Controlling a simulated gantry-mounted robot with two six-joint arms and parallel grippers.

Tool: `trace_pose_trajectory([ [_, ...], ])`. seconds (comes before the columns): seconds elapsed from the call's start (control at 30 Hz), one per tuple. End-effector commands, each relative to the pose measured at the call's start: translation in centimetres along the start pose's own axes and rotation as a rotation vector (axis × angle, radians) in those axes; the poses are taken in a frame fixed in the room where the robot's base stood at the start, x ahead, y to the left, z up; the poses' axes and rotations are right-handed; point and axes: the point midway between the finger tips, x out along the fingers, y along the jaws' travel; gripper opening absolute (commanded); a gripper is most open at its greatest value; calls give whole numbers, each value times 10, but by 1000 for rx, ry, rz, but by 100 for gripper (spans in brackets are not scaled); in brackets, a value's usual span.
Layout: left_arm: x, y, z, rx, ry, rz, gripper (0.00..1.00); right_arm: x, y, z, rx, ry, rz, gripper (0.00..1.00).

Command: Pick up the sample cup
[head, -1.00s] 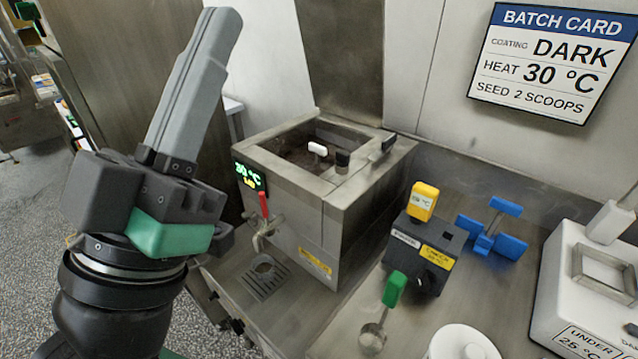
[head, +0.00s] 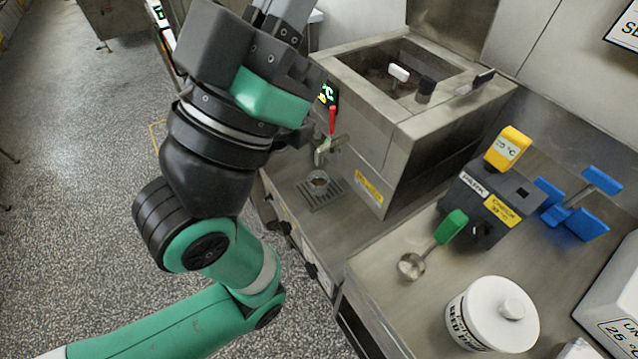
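A small round cup (head: 319,181), apparently the sample cup, stands on the drip grate under the tap at the front of the steel tank. It looks clear with something brown inside. My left gripper (head: 288,14) points up at the top of the head view, above and left of the cup and apart from it. Its fingertips are cut off by the top edge, so I cannot tell whether it is open or shut. My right gripper is not in view.
The tap with a red lever (head: 332,122) hangs over the grate (head: 331,198), with the steel tank (head: 425,130) behind. To the right are a green-handled scoop (head: 450,226), a black block with a yellow-topped tool (head: 508,148), a blue holder (head: 580,222) and a lidded white pot (head: 495,318).

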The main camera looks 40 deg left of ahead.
Motion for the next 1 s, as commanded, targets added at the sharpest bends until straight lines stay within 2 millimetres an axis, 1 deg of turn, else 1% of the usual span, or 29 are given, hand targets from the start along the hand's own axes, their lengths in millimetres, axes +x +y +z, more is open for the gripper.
trace_pose_trajectory([
  [0.17, 0, 0, 0, 0, 0, 0, 0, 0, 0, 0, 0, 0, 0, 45],
  [0.27, 0, 0, 0, 0, 0, 0, 16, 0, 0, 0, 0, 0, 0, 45],
  [0.3, 0, 0, 0, 0, 0, 0, 23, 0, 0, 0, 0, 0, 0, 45],
  [0.37, 0, 0, 0, 0, 0, 0, 34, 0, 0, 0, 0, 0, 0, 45],
  [0.5, 0, 0, 0, 0, 0, 0, 59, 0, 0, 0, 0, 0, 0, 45],
  [0.57, 0, 0, 0, 0, 0, 0, 70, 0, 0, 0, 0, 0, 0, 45],
  [0.6, 0, 0, 0, 0, 0, 0, 77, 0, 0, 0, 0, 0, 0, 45],
  [0.67, 0, 0, 0, 0, 0, 0, 88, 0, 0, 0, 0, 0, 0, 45],
  [0.7, 0, 0, 0, 0, 0, 0, 95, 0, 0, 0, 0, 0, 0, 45],
  [0.73, 0, 0, 0, 0, 0, 0, 100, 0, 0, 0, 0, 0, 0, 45],
  [1.0, 0, 0, 0, 23, 1, 0, 100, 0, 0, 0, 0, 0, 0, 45],
])
